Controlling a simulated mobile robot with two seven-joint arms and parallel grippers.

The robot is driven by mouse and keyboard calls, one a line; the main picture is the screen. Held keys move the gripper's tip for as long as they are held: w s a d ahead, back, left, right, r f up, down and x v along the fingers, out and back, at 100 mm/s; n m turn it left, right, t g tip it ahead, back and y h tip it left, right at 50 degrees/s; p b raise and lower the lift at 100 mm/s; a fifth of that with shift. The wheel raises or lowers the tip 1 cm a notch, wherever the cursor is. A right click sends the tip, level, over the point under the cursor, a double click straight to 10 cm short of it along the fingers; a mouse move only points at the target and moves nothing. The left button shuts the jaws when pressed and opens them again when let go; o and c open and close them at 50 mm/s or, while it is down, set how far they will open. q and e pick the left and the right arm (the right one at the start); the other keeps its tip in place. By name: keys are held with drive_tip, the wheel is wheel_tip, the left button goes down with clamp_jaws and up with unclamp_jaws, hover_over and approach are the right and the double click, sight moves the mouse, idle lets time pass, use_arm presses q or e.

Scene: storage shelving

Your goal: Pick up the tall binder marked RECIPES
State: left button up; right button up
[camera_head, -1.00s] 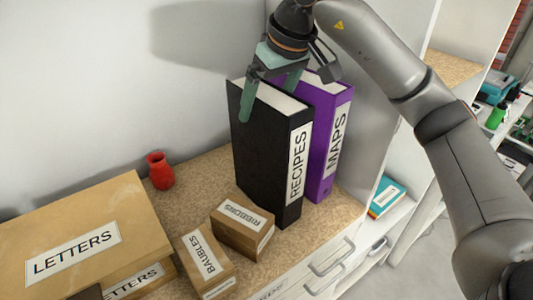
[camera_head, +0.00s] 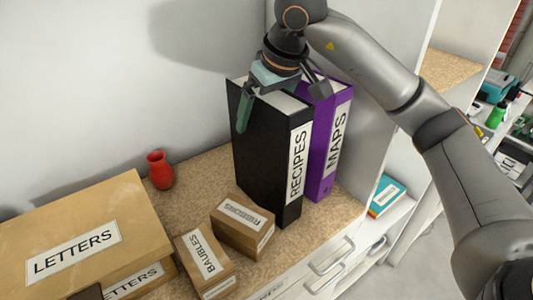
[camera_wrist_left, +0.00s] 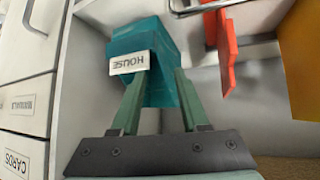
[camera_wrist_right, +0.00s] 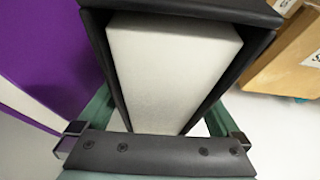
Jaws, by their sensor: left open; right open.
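The tall black RECIPES binder (camera_head: 265,150) stands upright on the shelf top, its labelled spine facing front. The purple MAPS binder (camera_head: 331,140) stands close on its right. My right gripper (camera_head: 268,98) is over the top of the RECIPES binder, open. One finger shows down the binder's left side; the other is hidden behind its top. In the right wrist view the RECIPES binder's pages (camera_wrist_right: 172,75) lie between the two fingers (camera_wrist_right: 160,112), with its black covers either side. My left gripper (camera_wrist_left: 158,100) is open, with a teal box marked HOUSE (camera_wrist_left: 155,55) just ahead of its fingers.
A red vase (camera_head: 159,170), a BAUBLES box (camera_head: 204,262), another small labelled box (camera_head: 243,228) and a large LETTERS box (camera_head: 75,235) stand left of the binders. A wall is behind. An orange-red object (camera_wrist_left: 226,50) is near my left gripper.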

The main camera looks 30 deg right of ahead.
clamp_jaws()
idle(0.9)
